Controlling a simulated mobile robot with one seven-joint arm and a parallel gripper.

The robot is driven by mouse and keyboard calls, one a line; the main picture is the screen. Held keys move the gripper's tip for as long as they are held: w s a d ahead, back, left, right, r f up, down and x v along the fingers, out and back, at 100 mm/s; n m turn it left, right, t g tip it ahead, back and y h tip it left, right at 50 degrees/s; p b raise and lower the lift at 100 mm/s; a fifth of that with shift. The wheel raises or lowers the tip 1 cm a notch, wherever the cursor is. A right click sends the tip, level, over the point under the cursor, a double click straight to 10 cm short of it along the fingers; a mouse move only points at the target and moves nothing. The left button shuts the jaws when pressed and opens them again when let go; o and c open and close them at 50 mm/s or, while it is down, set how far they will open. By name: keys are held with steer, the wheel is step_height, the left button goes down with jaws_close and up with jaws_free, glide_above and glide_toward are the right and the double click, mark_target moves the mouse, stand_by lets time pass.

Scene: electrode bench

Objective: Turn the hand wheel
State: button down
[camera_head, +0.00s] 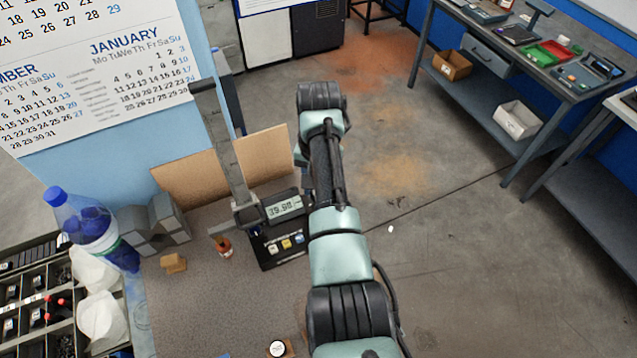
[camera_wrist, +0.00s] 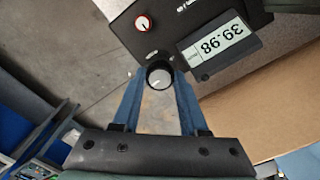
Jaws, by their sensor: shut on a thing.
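The hand wheel (camera_wrist: 159,76), a small round black knob with a pale face and a white mark, sits on a dark instrument head (camera_wrist: 150,40) in the wrist view. My gripper (camera_wrist: 160,78) has its two blue fingers on either side of the wheel, shut on it. A digital display (camera_wrist: 217,47) beside the wheel reads 39.98, upside down in this view. In the head view the display (camera_head: 284,207) shows on the tall height gauge (camera_head: 232,160). My arm hides the wheel and my gripper there.
A cardboard sheet (camera_head: 190,176) and a blue panel with a calendar (camera_head: 110,80) stand behind the gauge. A blue-capped bottle (camera_head: 85,220), grey V-blocks (camera_head: 155,225) and a parts organizer (camera_head: 30,300) are on the left. Open floor (camera_head: 440,240) lies to the right.

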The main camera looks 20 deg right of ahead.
steer(key=shift+r+m, duration=0.1)
steer(key=shift+m, duration=1.1)
steer(key=shift+w, duration=0.1)
steer(key=shift+c, duration=2.2)
jaws_free()
step_height(320, 180, up, 8)
steer(key=b, duration=0.3)
steer(key=shift+r+p, duration=2.45)
steer(key=shift+p, duration=0.5)
